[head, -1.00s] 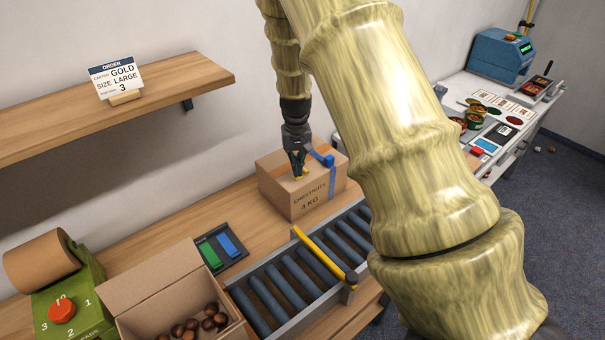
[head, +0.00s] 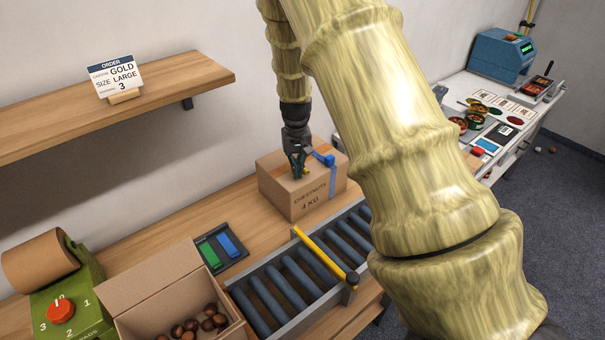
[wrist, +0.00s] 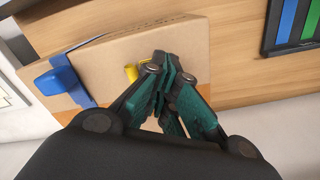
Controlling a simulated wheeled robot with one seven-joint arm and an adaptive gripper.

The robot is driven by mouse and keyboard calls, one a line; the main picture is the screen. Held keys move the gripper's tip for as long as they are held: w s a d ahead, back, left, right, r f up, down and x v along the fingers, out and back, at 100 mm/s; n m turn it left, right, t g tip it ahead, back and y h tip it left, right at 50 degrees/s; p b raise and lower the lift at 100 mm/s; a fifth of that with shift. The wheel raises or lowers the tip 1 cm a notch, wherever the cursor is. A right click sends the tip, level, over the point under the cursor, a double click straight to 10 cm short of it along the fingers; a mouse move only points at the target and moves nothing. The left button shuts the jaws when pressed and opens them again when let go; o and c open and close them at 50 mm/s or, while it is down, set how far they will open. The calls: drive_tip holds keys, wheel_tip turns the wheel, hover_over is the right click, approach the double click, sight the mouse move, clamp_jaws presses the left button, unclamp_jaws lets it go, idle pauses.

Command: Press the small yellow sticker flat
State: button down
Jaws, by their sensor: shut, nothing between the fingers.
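The closed cardboard carton (head: 300,192), printed CHESTNUTS 4 KG, sits on the wooden bench beyond the rollers. In the wrist view, the small yellow sticker (wrist: 131,73) shows on the carton (wrist: 200,52) right beside my fingertips, partly hidden by them; part of it looks raised. My gripper (head: 297,174) points down at the carton's top, its fingers shut and empty. In the wrist view my gripper (wrist: 168,66) shows its teal finger pads together over the carton. I cannot tell whether the tips touch the sticker.
A blue tape dispenser (head: 325,160) sits on the carton with a blue strip down its side. The roller conveyor (head: 290,285) with a yellow bar (head: 318,252) lies in front. An open box of chestnuts (head: 150,290) stands at lower left.

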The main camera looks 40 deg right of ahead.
drive_tip(key=shift+s+f, duration=0.1)
drive_tip(key=shift+f, duration=0.5)
idle(1.9)
drive_tip(key=shift+r+p, duration=2.55)
drive_tip(key=shift+r, duration=1.05)
